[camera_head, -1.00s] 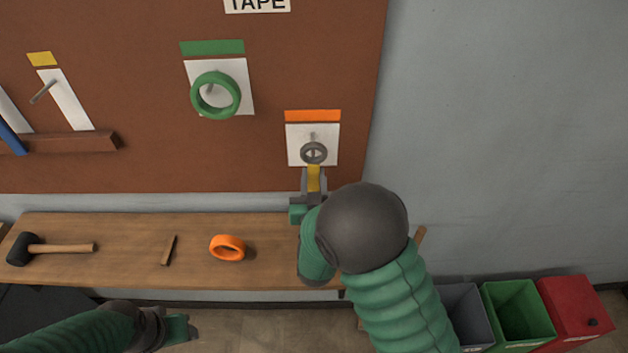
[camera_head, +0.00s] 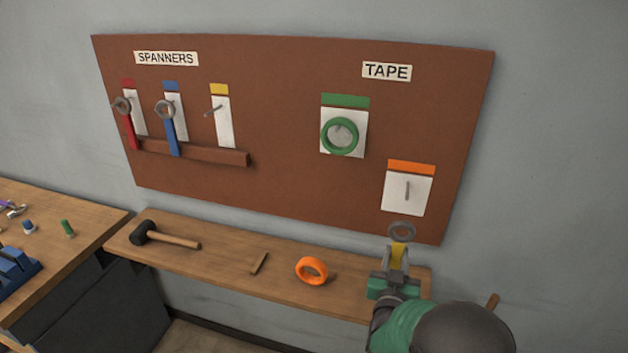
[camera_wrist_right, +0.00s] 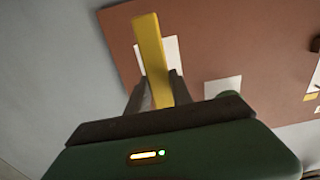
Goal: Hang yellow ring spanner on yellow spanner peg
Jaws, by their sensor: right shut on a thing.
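My right gripper (camera_head: 396,268) is shut on the yellow ring spanner (camera_head: 398,253). The spanner is upright, its grey ring end up, in front of the board's lower right edge, below the orange-marked peg. Its yellow handle also shows between the fingers in the right wrist view (camera_wrist_right: 151,58). The yellow spanner peg (camera_head: 215,110) sticks out from a white strip under a yellow mark, at the board's left part, and is empty. The spanner is well to the right of and below it. My left gripper is out of view.
Orange tape (camera_head: 312,270), a mallet (camera_head: 165,236) and a small wooden piece (camera_head: 259,263) lie on the shelf (camera_head: 225,265).

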